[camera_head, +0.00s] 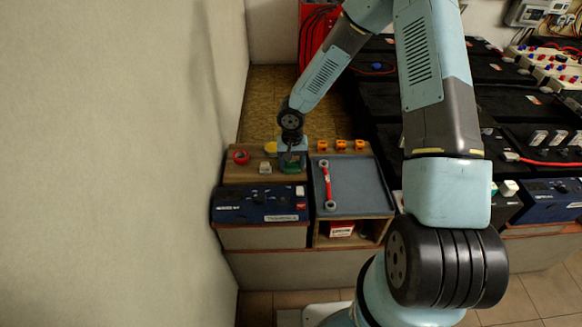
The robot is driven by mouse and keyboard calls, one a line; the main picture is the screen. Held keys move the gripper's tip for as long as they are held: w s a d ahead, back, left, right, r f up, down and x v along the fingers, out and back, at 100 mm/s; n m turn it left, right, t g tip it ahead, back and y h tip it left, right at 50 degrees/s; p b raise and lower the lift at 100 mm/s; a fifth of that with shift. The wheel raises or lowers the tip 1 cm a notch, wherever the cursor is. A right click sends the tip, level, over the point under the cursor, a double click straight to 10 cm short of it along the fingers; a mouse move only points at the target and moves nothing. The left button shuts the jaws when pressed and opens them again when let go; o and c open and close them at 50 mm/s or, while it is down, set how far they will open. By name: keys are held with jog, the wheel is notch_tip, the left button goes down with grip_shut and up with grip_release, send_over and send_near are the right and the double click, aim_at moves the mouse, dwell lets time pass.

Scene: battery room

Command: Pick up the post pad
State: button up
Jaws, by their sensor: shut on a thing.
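My gripper (292,163) points down over the back left of the wooden bench top, beside the tray. It is shut on a small dark green piece (292,170), which looks like the post pad. The gripper covers much of the pad, and the jaws are small and dark in this view. I cannot tell whether the pad still touches the wood.
A red tape roll (241,157) and a small pale block (265,167) lie left of the gripper. Several orange pieces (340,145) stand behind the grey tray (372,190), which holds a red-handled wrench (327,186).

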aim_at(293, 162)
jog(key=shift+c, duration=0.4)
jog(key=shift+r, duration=0.25)
notch_tip(293, 162, up, 3)
jog(key=shift+d+r, duration=0.1)
jog(key=shift+d, duration=0.05)
jog(key=s+d+r, duration=0.9)
jog(key=d, duration=0.1)
jog(key=shift+s+r, duration=0.15)
jog(key=shift+s, duration=0.1)
jog(key=o, duration=0.5)
jog(key=shift+c, duration=0.2)
jog(key=c, duration=0.4)
